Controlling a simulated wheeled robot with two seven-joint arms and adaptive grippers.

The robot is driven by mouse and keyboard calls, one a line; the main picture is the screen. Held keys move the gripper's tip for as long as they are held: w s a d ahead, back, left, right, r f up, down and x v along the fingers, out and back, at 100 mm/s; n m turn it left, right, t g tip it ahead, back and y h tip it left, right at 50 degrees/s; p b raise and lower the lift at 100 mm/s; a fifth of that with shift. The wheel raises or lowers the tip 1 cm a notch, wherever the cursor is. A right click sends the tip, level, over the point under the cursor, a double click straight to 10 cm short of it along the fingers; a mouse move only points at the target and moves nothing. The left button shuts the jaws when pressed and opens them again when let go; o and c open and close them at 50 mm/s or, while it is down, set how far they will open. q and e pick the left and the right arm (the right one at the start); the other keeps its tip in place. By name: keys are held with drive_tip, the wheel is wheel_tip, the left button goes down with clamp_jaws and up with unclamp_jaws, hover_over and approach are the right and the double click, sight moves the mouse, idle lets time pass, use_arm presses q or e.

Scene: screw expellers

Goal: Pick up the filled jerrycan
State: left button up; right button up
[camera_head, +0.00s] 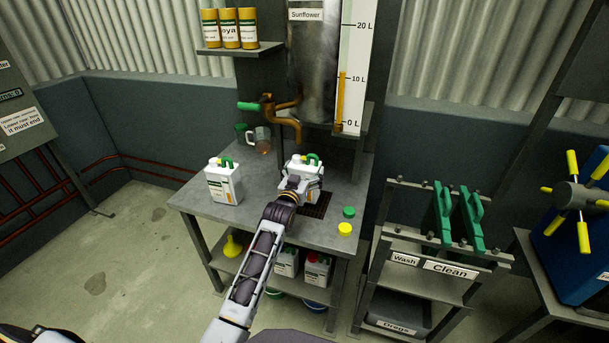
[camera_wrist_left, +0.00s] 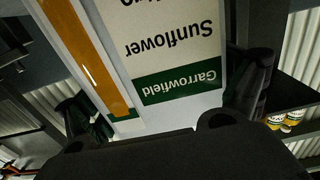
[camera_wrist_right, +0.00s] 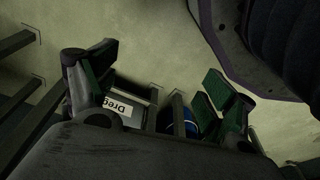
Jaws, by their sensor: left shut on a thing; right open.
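In the left wrist view the jerrycan (camera_wrist_left: 180,50) fills the space between the fingers. Its label reads "Garrowfield Sunflower", upside down, beside a tall amber strip. Its base is partly hidden by my gripper. My right gripper (camera_wrist_right: 160,85) is open and empty, low over the floor.
A second white jerrycan (camera_head: 223,184) and a glass jug (camera_head: 262,141) stand left on the bench (camera_head: 255,212). A green cap (camera_head: 349,211) and a yellow cap (camera_head: 345,229) lie right. The Wash/Clean rack (camera_head: 430,258) stands to the right. The floor at left is clear.

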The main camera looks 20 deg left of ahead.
use_arm(q)
wheel_tip(320, 180, up, 2)
drive_tip(key=shift+r, duration=0.1)
drive_tip(key=shift+s, duration=0.25)
drive_tip(key=shift+s+p, duration=0.3)
drive_tip(key=shift+s, duration=0.4)
drive_tip(key=s+p, duration=0.1)
drive_tip(key=s, duration=0.6)
drive_tip(key=shift+s+a, duration=0.15)
drive_tip(key=shift+s, duration=0.1)
drive_tip(key=s, duration=0.8)
drive_tip(key=shift+s+a+p, duration=0.15)
drive_tip(key=shift+s+p, duration=0.15)
use_arm(e)
wheel_tip(320, 180, down, 6)
drive_tip(key=s+d, duration=0.2)
drive_tip(key=shift+s+d+r, duration=0.15)
drive_tip(key=shift+s+d, duration=0.25)
drive_tip(key=shift+w, duration=0.15)
